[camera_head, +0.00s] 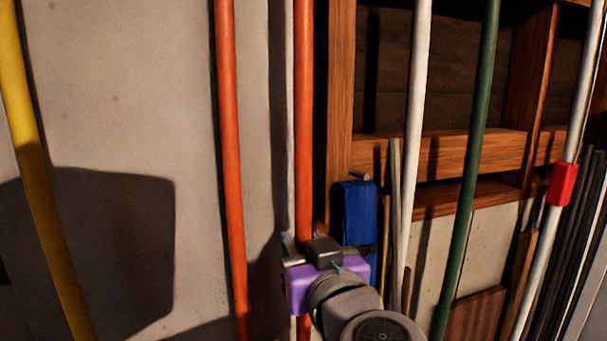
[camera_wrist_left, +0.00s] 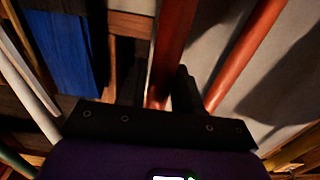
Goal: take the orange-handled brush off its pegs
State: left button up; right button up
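Two orange handles stand upright in the head view: one orange handle (camera_head: 305,110) at centre and another orange handle (camera_head: 230,160) to its left. Their brush heads and pegs are out of view, so I cannot tell which one is the brush. My left gripper (camera_head: 303,243) is at the lower part of the centre handle. In the left wrist view, the dark fingers of the left gripper (camera_wrist_left: 158,88) stand apart on either side of an orange handle (camera_wrist_left: 172,45). A gap shows between the left finger and the handle. My right gripper is not in view.
A blue strap-like thing (camera_head: 359,212) hangs close to the right of my left gripper. White (camera_head: 417,90) and green (camera_head: 477,120) poles stand further right, with a pole with a red clip (camera_head: 562,184). A yellow pole (camera_head: 30,150) leans at far left. Bare wall lies between.

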aim_at(306, 202)
pick_arm(q)
grip_shut()
jog(key=shift+s+r, duration=0.1)
jog(key=shift+r, duration=0.05)
jog(key=shift+s+r, duration=0.1)
jog(key=shift+r, duration=0.15)
notch_tip(306, 202, up, 6)
jog(key=shift+d+r+p, duration=0.1)
jog(key=shift+r+p, duration=0.05)
jog(key=shift+p, duration=1)
jog(key=v, duration=1.9)
jog(key=shift+s+b, duration=0.35)
